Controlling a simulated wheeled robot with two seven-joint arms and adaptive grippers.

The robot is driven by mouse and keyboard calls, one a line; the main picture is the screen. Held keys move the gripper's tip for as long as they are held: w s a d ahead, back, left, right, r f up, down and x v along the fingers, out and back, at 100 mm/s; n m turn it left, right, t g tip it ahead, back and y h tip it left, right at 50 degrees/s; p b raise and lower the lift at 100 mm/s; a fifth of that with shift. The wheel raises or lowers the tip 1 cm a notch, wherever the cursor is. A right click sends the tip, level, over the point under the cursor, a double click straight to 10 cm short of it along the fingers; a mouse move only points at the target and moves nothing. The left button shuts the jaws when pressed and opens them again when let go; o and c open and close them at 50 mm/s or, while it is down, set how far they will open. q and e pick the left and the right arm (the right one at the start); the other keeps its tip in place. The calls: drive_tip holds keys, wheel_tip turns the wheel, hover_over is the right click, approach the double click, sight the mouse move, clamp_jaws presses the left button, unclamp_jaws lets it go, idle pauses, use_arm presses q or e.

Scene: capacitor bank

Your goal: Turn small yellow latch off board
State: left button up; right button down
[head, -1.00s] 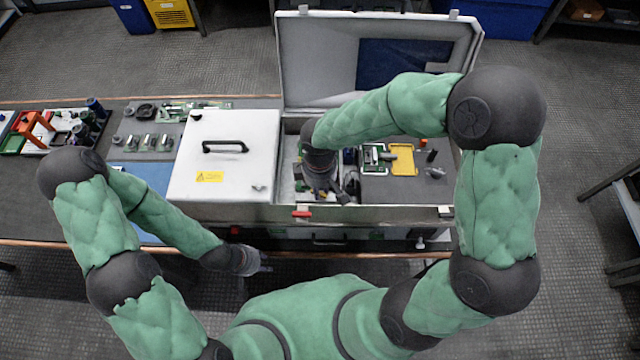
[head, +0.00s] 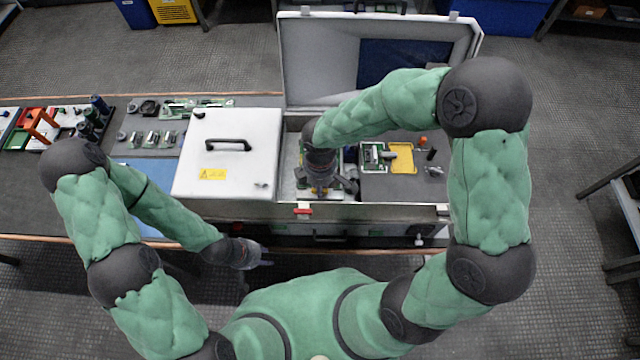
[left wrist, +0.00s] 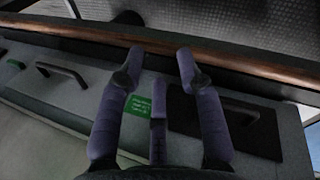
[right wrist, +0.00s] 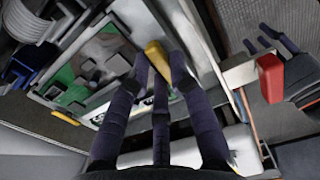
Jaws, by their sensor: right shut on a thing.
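The small yellow latch (right wrist: 157,61) shows in the right wrist view at the edge of a green and grey board (right wrist: 98,62). My right gripper (right wrist: 160,66) is shut on the latch, with its fingers on both sides of it. In the head view my right gripper (head: 328,187) is low inside the open case (head: 376,211), and my own wrist hides much of the board. A bit of yellow (head: 320,189) shows beneath that wrist. My left gripper (left wrist: 160,58) is open and empty, in front of the bench; it also shows in the head view (head: 262,259).
The case's lid (head: 320,60) stands open at the back. A red latch (right wrist: 270,77) is on its front wall. A white box (head: 225,170) with a black handle is close on the left. A yellow frame (head: 401,158) and small parts lie to the right.

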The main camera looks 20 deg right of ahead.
drive_tip(key=c, duration=1.1)
unclamp_jaws()
drive_tip(key=shift+r, duration=0.15)
wheel_tip(320, 180, up, 12)
drive_tip(key=shift+f, duration=0.1)
